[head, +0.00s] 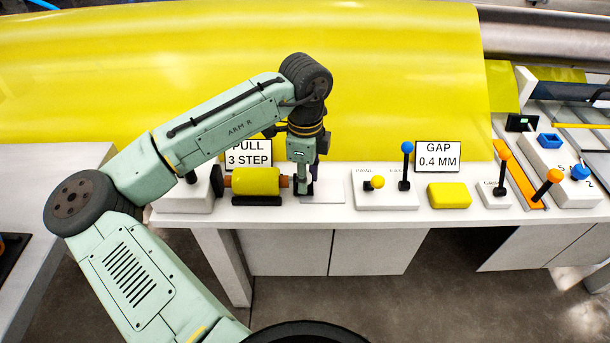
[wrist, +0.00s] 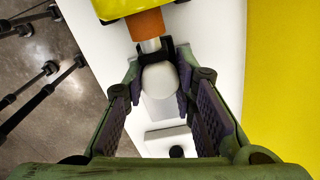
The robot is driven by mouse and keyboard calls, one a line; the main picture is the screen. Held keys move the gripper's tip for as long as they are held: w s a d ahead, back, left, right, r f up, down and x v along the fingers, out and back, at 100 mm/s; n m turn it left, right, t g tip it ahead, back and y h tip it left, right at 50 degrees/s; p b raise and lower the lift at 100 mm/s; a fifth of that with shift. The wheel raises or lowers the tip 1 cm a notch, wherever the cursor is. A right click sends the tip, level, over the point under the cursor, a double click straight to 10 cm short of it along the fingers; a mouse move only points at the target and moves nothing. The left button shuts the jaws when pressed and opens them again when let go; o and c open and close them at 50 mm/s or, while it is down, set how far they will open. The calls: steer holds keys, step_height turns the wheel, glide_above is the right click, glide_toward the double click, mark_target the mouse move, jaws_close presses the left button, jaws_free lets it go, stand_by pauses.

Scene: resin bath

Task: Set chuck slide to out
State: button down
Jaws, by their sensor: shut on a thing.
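My gripper (head: 303,187) points down at the white bench, just right of a yellow roll (head: 256,181) with orange ends. In the wrist view its two fingers stand on either side of a pale rounded block, which I take to be the chuck slide (wrist: 160,80), and are shut on it. A black forked piece (wrist: 154,52) sits at the block's far side, by the roll's orange end (wrist: 145,25). In the head view the gripper hides most of the slide. Whether it stands in or out is not clear.
A black cradle (head: 257,201) lies under the roll. A plate to the right carries a yellow knob (head: 375,182) and a blue-topped lever (head: 406,160). A yellow block (head: 449,195) and an orange-topped lever (head: 503,167) stand farther right. The "PULL 3 STEP" sign (head: 250,154) stands behind.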

stand_by(0.4)
steer(key=d+p, duration=0.1)
steer(key=d, duration=0.3)
steer(key=c, duration=1.3)
jaws_free()
step_height(320, 180, up, 12)
